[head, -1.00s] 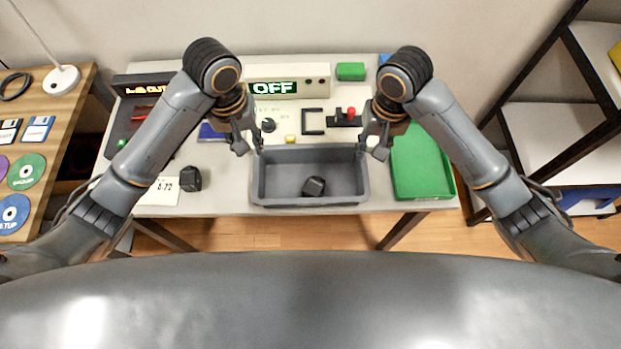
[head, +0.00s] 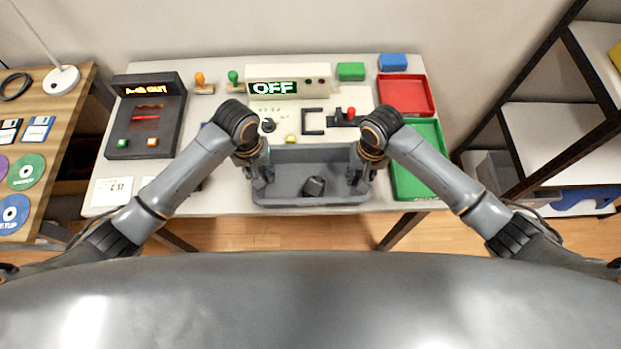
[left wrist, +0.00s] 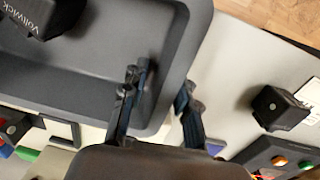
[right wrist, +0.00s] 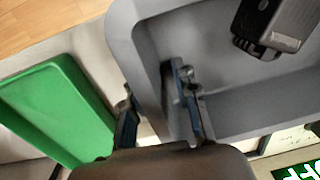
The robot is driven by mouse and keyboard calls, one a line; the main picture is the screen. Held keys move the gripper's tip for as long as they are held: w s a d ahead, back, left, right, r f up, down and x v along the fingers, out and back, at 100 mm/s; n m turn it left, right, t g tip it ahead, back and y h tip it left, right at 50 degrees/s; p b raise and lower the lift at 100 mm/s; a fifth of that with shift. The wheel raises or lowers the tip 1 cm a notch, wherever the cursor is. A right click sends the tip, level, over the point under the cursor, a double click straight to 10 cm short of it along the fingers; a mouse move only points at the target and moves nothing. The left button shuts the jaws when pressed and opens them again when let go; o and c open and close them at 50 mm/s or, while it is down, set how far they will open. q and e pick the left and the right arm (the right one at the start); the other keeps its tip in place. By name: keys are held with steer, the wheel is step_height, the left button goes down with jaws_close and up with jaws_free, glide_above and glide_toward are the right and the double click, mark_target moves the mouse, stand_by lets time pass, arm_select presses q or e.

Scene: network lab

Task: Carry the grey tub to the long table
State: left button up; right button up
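The grey tub (head: 310,201) sits on the pale workbench in the head view, with a black block (head: 314,186) inside it. The block also shows in the left wrist view (left wrist: 35,18), with white lettering, and in the right wrist view (right wrist: 285,22). My left gripper (head: 262,178) is at the tub's left end, one finger inside and one outside the wall; the left wrist view shows the fingers apart (left wrist: 163,95). My right gripper (head: 358,178) straddles the right end wall likewise, fingers apart in the right wrist view (right wrist: 160,95). I cannot tell which surface is the long table.
A green tray (head: 405,186) stands close to the tub's right end, with a red tray (head: 405,93) behind. A panel with an OFF display (head: 273,88) is behind the tub. A dark console (head: 147,115) is at left. A wooden table (head: 60,110) is far left, shelves (head: 550,130) at right.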

arm_select(q)
steer(key=shift+c, duration=0.2)
arm_select(e)
steer(key=shift+c, duration=0.2)
arm_select(q)
jaws_close()
arm_select(e)
jaws_close()
arm_select(q)
steer(key=shift+r, duration=0.15)
arm_select(e)
steer(key=shift+r, duration=0.2)
